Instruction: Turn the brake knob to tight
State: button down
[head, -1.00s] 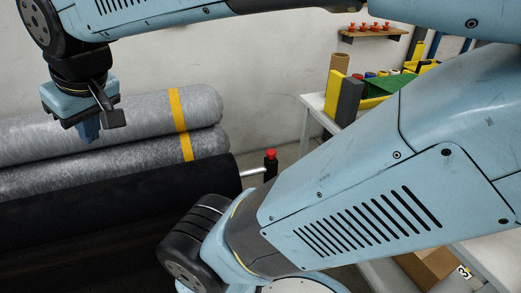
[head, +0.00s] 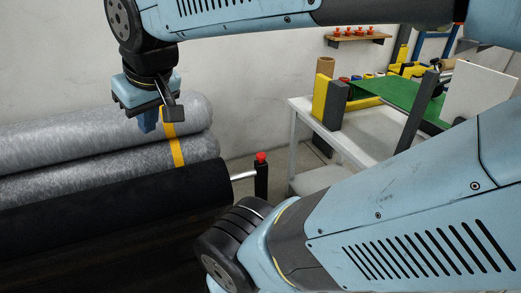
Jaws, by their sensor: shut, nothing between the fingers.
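A red knob (head: 260,157), probably the brake knob, sits on top of a black post (head: 261,181) at the right end of the black roll's (head: 120,200) pale shaft (head: 243,175). No tight or loose marking on it can be read. My gripper (head: 147,122) points down at the upper left, in front of the grey rolls in the picture. Its blue fingers are shut and empty. It is apart from the knob, to its left and higher in the picture.
Two grey rolls (head: 90,128) with a yellow band lie behind the black roll. A white table (head: 365,135) with a green mat and yellow and dark blocks stands right of the post. A wall shelf (head: 357,39) holds several red items. My arm covers the lower right.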

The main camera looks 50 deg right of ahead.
aim_at(260, 156)
jog(key=z, duration=0.1)
jog(key=i, duration=0.2)
jog(key=z, duration=2.65)
jog(key=k, duration=0.5)
jog(key=u, duration=1.05)
jog(key=i, duration=0.5)
